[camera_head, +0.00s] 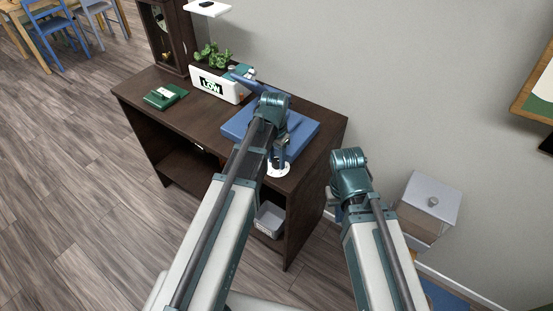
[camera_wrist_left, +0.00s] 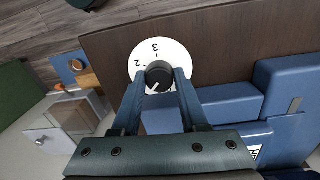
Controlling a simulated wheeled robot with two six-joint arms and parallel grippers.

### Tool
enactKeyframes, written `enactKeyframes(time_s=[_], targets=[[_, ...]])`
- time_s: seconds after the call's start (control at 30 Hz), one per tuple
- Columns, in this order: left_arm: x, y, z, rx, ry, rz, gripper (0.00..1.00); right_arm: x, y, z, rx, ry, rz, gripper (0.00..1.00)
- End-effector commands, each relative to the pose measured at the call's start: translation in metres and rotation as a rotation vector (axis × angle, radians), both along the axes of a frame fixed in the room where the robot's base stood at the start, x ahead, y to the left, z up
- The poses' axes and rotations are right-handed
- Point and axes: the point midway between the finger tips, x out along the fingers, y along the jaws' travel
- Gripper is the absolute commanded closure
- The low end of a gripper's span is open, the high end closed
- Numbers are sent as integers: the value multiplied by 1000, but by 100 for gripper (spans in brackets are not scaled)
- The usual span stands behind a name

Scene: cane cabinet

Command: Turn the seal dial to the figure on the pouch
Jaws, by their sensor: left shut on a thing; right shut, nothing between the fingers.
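The seal dial is a dark knob (camera_wrist_left: 159,76) on a white round plate (camera_wrist_left: 157,48) with black figures; 2 and 3 are readable in the left wrist view. A pale pointer line on the knob points to the lower left. My left gripper (camera_wrist_left: 160,79) is shut on the knob, one finger on each side. In the head view the white plate (camera_head: 278,170) shows at the cabinet's front edge, partly behind my left gripper (camera_head: 277,160). My right gripper (camera_head: 336,207) is shut and empty, right of the cabinet. I cannot identify the pouch or its figure for certain.
The dial is by a blue device (camera_head: 240,122) on the dark cabinet (camera_head: 187,118). A green item with a white label (camera_head: 165,97), a white box marked LOW (camera_head: 212,86) and a clock (camera_head: 165,40) stand farther left. A grey lidded bin (camera_head: 430,202) stands right.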

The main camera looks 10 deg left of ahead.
Motion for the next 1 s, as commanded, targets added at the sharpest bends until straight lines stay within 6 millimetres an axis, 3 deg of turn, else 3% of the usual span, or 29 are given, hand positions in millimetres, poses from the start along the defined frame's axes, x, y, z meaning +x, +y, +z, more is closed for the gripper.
enactKeyframes(time_s=[1.0], targets=[[0,-1,0,0,1,-923,100,0,0,0,0,0,0,100]])
